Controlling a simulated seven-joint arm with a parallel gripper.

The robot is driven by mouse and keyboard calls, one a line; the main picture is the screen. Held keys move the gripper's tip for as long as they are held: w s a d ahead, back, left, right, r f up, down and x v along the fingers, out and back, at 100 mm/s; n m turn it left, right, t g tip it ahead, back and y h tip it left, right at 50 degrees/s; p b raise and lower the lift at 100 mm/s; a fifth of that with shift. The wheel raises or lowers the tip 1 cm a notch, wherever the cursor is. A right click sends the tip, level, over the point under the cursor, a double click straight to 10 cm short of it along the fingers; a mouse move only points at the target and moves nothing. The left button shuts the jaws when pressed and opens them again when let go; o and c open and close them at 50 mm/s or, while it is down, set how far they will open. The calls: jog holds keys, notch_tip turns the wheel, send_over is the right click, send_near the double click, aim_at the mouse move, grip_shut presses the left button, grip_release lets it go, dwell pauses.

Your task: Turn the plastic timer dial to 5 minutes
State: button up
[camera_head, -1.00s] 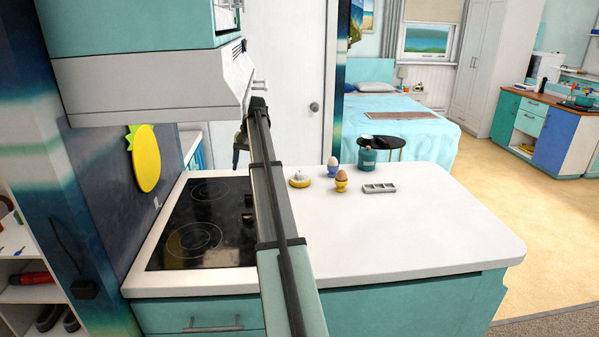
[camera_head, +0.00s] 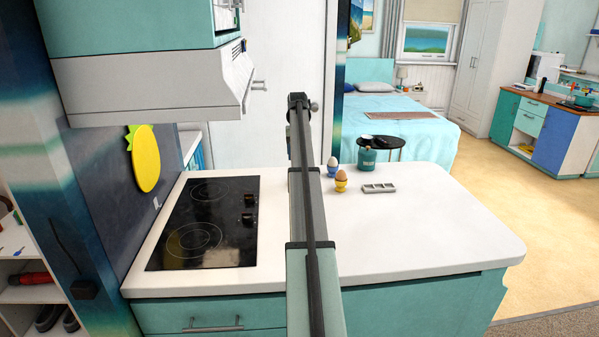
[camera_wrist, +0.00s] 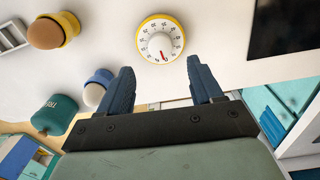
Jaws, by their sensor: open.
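The plastic timer (camera_wrist: 160,38) is round, with a yellow rim and a white numbered dial. A red mark on the dial points toward my gripper; the numbers are too small to read surely. In the head view the timer is hidden behind my arm. My gripper (camera_wrist: 160,65) is open and empty in the wrist view. Its two dark blue fingers appear on either side of the timer's near edge, apart from it, and the camera looks down at the counter. In the head view my gripper is hidden by my arm.
On the white counter (camera_head: 430,235) stand a brown egg in a yellow cup (camera_head: 341,182), a white egg in a blue cup (camera_head: 332,168), a teal jar (camera_head: 367,160) and a grey tray (camera_head: 379,188). A black cooktop (camera_head: 205,225) lies left; a range hood (camera_head: 150,88) overhangs it.

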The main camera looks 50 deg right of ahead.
notch_tip(320, 180, down, 8)
jog(key=shift+r, duration=0.1)
dwell(0.4)
jog(key=c, duration=1.1)
jog(key=shift+o, duration=0.2)
jog(key=shift+m, duration=0.3)
jog(key=shift+d+m, duration=0.1)
jog(key=shift+m, duration=2.5)
